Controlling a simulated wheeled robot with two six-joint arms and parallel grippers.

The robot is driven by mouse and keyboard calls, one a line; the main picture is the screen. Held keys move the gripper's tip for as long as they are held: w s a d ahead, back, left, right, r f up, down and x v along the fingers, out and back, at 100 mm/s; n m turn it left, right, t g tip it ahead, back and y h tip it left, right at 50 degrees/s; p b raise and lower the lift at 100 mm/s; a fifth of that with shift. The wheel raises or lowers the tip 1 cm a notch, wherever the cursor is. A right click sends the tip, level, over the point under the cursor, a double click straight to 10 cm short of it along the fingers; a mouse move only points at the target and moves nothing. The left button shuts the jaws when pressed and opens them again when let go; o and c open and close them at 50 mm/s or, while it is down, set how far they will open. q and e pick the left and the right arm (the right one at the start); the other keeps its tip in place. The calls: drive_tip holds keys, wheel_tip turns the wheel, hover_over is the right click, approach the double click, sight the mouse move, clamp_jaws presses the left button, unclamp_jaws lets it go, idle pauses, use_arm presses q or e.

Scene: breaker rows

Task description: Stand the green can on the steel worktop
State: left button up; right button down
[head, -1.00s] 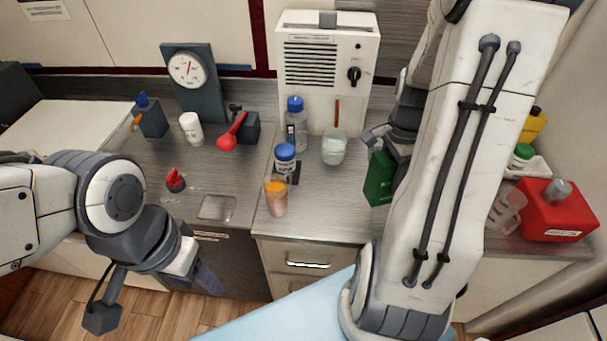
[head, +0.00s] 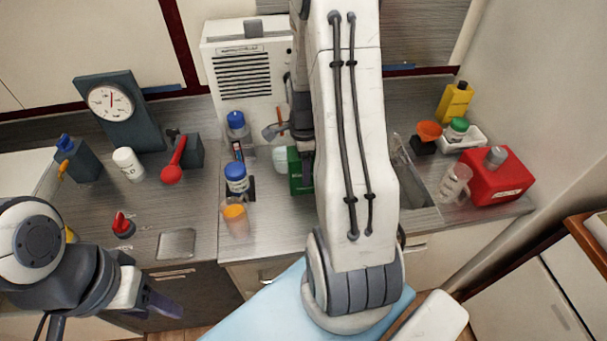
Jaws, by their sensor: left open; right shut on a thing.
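The green can (head: 300,172) is a dark green, boxy container at the middle of the head view, partly hidden behind my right arm. My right gripper (head: 299,140) is shut on it at its upper part; the fingertips are mostly hidden by the arm. The can looks upright, over or on the steel worktop (head: 190,208); I cannot tell whether its base touches. My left gripper (head: 165,304) is open and empty, low at the left, in front of the worktop's front edge.
A blue-capped bottle (head: 237,135), a blue-lidded jar (head: 237,179) and an orange-topped cup (head: 236,219) stand left of the can. A clear beaker is close beside it. A sink (head: 418,185), red canister (head: 497,181) and yellow bottle (head: 455,103) are to the right.

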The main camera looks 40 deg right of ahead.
wheel_tip(320, 180, down, 3)
drive_tip(key=shift+a+f+p, duration=0.1)
drive_tip(key=shift+f+p, duration=0.1)
drive_tip(key=shift+p, duration=0.25)
drive_tip(key=shift+w+f, duration=0.1)
drive_tip(key=shift+f, duration=0.25)
drive_tip(key=shift+f, duration=0.1)
drive_tip(key=shift+c, duration=0.2)
unclamp_jaws()
